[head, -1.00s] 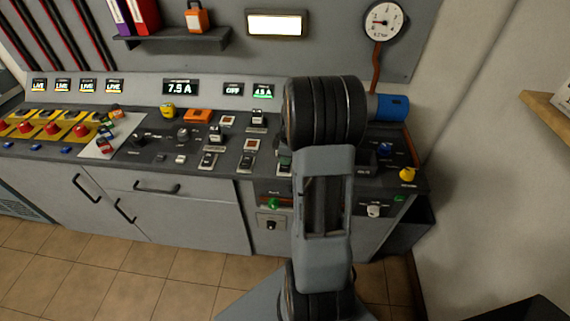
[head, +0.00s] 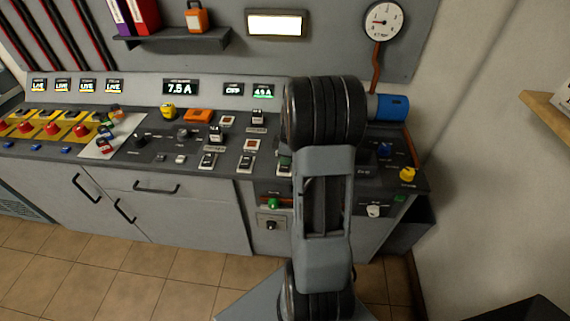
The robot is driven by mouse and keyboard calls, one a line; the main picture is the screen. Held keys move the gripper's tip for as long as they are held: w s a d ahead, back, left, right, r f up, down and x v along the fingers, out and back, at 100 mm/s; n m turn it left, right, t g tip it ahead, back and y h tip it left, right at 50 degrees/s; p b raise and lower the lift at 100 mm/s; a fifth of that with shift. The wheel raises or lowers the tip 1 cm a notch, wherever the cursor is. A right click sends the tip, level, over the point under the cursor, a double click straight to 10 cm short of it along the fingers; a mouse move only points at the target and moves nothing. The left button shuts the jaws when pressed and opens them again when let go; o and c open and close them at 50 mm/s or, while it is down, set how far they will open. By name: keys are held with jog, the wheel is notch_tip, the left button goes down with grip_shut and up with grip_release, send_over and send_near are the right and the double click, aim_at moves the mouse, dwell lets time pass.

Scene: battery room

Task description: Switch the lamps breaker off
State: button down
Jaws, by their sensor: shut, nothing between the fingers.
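Several breaker-type switches with light levers stand on the dark console top (head: 185,148). One (head: 208,160) is at the front, one (head: 247,162) is to its right, and others are behind them at the left (head: 216,134) and right (head: 257,117). Another switch (head: 285,163) is partly covered by my arm. The labels are too small to read, so I cannot tell which is the lamps breaker. My gripper is not in view; my arm rises through the right middle and hides part of the console.
Readouts showing 7.5 A (head: 180,87), OFF (head: 234,90) and a green value (head: 263,91) line the back panel. Red buttons on yellow plates (head: 52,128) are at the left. A yellow padlock-like object (head: 168,112) and an orange block (head: 198,115) lie at the back.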

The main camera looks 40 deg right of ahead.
aim_at(285, 167)
jog(key=shift+f+b, duration=1.05)
jog(key=shift+f, duration=0.2)
dwell(0.5)
jog(key=shift+r, duration=0.15)
jog(key=shift+r+p, duration=2.3)
jog(key=shift+r, duration=1.15)
